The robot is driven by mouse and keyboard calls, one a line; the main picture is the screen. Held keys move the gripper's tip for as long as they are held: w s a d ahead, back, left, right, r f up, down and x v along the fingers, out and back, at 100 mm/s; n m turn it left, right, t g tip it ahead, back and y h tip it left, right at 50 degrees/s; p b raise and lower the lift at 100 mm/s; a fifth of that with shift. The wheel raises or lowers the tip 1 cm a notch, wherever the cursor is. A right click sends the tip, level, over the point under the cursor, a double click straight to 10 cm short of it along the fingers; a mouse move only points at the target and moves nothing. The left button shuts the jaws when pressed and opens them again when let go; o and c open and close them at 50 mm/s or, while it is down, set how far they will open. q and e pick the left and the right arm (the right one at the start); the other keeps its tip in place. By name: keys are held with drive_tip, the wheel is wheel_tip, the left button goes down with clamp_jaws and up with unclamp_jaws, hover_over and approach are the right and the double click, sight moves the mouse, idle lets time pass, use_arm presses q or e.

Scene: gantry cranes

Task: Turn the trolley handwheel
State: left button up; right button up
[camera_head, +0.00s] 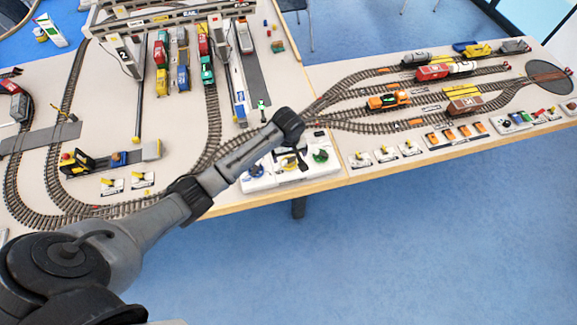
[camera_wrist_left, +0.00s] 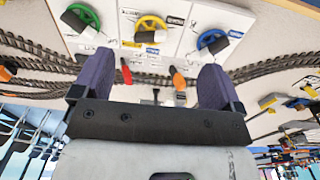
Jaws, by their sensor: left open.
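A white control panel (camera_head: 275,180) at the table's front edge carries three handwheels: a blue one (camera_head: 254,171) at left, a yellow one (camera_head: 289,161) in the middle and a green one (camera_head: 320,155) at right. The left wrist view shows them reversed: green (camera_wrist_left: 79,17), yellow (camera_wrist_left: 151,27) and blue (camera_wrist_left: 213,41), each with a dark knob. The labels are too small to read, so I cannot tell which is the trolley handwheel. My left gripper (camera_wrist_left: 153,62) is open and empty, with its fingers either side of the yellow wheel's line and apart from it. My right gripper is not in view.
Red (camera_wrist_left: 126,71) and orange (camera_wrist_left: 178,79) handles show between my fingers in the left wrist view. Tracks and wagons, including an orange locomotive (camera_head: 388,100), lie right of the panel. A gantry crane (camera_head: 160,20) stands behind. The blue floor in front is clear.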

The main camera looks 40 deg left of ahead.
sight(289, 159)
use_arm(q)
drive_tip(key=w+a+f+n+b, duration=0.1)
drive_tip(key=w+a+n+b, duration=0.1)
drive_tip(key=w+a+n, duration=0.15)
drive_tip(key=f+b, duration=0.1)
drive_tip(key=f, duration=0.3)
drive_tip(key=f+b, duration=0.1)
drive_tip(key=f, duration=0.3)
drive_tip(key=f+b, duration=0.1)
drive_tip(key=f, duration=0.3)
drive_tip(key=shift+w+a+f, duration=0.15)
drive_tip(key=shift+w+f, duration=0.2)
drive_tip(key=shift+w, duration=0.05)
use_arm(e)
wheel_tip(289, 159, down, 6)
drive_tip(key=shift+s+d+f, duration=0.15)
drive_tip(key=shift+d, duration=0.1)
use_arm(q)
drive_tip(key=shift+c, duration=1.3)
drive_tip(key=c, duration=0.7)
drive_tip(key=shift+m, duration=0.25)
